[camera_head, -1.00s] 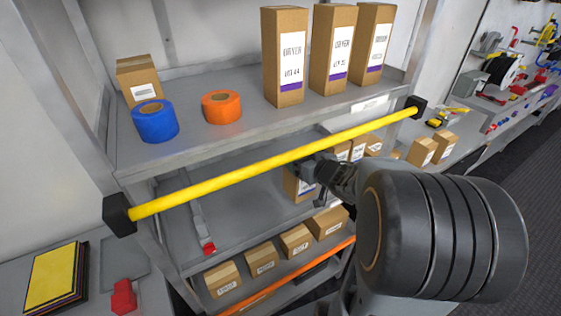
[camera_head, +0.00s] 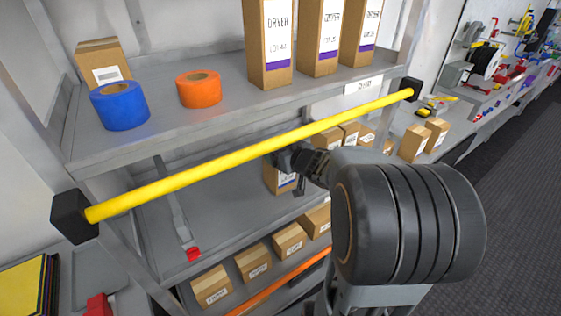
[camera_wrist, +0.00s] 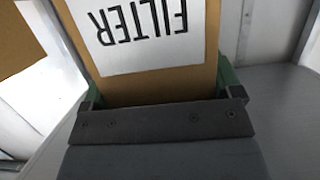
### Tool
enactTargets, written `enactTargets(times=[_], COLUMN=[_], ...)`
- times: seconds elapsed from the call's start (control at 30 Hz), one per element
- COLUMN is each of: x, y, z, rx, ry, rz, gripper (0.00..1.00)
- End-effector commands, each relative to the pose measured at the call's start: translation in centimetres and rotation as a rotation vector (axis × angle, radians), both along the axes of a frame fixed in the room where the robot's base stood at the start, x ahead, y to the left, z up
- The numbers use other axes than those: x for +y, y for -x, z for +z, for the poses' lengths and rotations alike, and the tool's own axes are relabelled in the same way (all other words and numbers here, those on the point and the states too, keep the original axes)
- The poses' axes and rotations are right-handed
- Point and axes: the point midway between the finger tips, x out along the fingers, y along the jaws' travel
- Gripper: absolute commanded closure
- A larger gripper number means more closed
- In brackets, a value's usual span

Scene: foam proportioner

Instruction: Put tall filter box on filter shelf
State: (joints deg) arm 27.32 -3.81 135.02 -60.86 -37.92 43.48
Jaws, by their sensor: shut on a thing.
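My gripper (camera_head: 284,158) reaches under the yellow bar into the middle shelf (camera_head: 225,208). It is shut on the tall filter box (camera_head: 280,182), a brown carton with a white label. In the wrist view the box (camera_wrist: 207,78) stands between the two green-edged fingers, its label reading FILTER upside down. The bar and my wrist hide its upper part in the head view. Whether its base touches the shelf cannot be told. Which shelf is the filter shelf is not readable here.
The yellow bar (camera_head: 245,152) crosses the rack front. Above stand tall DRYER boxes (camera_head: 320,38), an orange roll (camera_head: 199,90) and a blue roll (camera_head: 119,106). Small boxes (camera_head: 289,240) line the lower shelf; others (camera_head: 366,138) stand right of my gripper. The middle shelf's left part is mostly clear.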

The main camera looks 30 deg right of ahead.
Motion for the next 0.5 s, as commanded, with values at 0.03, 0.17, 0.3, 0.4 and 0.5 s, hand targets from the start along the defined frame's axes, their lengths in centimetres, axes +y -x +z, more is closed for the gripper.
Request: enactTargets(times=[0.03, 0.17, 0.3, 0.4, 0.5], x=[-0.1, -0.3, -0.5, -0.5, -0.4], y=[0.0, 0.0, -0.1, -0.1, 0.0], z=[-1.3, -2.6, -2.5, -2.4, -2.4], rx=[-0.001, -0.002, -0.002, -0.001, -0.001], ry=[0.000, 0.002, 0.001, 0.000, 0.000], rz=[-0.002, -0.007, -0.010, -0.010, -0.010], gripper=[0.56, 0.56, 0.56, 0.56, 0.56])
